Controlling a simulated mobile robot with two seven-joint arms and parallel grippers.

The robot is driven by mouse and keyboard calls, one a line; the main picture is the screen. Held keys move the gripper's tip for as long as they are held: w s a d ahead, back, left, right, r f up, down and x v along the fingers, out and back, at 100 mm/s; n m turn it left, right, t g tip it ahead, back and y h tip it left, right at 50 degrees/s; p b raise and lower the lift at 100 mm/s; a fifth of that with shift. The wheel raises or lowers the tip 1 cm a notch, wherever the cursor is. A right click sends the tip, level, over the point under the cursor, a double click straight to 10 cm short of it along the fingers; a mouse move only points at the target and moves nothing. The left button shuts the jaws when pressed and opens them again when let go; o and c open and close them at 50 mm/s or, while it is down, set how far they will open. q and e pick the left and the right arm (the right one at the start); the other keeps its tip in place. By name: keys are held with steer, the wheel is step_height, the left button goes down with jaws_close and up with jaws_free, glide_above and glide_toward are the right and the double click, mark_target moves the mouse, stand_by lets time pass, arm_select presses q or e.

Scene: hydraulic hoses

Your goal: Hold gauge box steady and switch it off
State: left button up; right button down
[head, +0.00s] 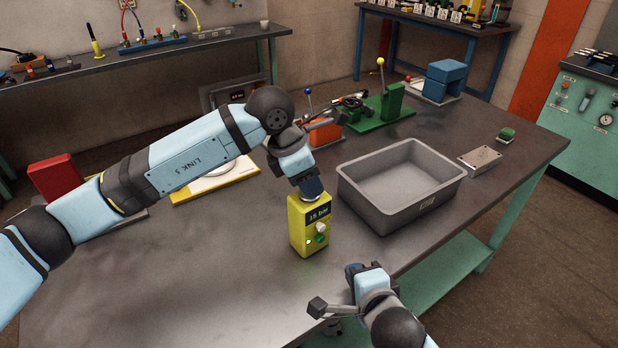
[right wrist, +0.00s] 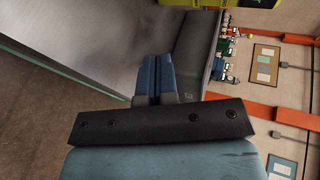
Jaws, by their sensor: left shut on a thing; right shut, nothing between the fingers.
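The gauge box (head: 299,235) is yellow and stands upright on the grey workbench (head: 235,285). Its dark display reads "15 bar". A white knob (head: 321,227) and a green button (head: 320,239) sit on its front face. My left gripper (head: 311,188) comes down from above and is shut on the top of the gauge box. My right gripper (head: 353,270) is shut and empty, in front and to the right of the box, apart from it. In the right wrist view its closed fingers (right wrist: 154,75) show, with a yellow edge of the box (right wrist: 195,4) at the top.
A grey open tray (head: 350,186) stands close to the right of the box. A metal block (head: 480,160) and a green-topped piece (head: 506,135) lie further right. Lever stands (head: 386,108) are behind. A red block (head: 54,176) is at left. The front left of the bench is clear.

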steer(key=h, duration=0.1)
steer(key=s+d+m+g+h, duration=0.1)
steer(key=shift+r+h, duration=0.4)
glide_toward(328, 237)
steer(key=shift+x, duration=1.95)
steer(key=shift+w+d, duration=0.1)
steer(key=shift+w+a, duration=0.25)
steer(key=shift+w, duration=0.05)
stand_by(0.3)
steer(key=shift+s+d+g, duration=0.1)
steer(key=shift+s+g, duration=0.05)
steer(key=shift+g, duration=0.15)
arm_select(q)
steer(key=shift+s, duration=0.1)
arm_select(e)
steer(key=shift+s+d+r, duration=0.1)
steer(key=shift+s+d, duration=0.05)
steer(key=shift+s, duration=0.05)
steer(key=shift+s+d, duration=0.95)
steer(key=shift+s, duration=0.3)
steer(key=shift+s+d, duration=0.9)
steer(key=shift+s, duration=0.3)
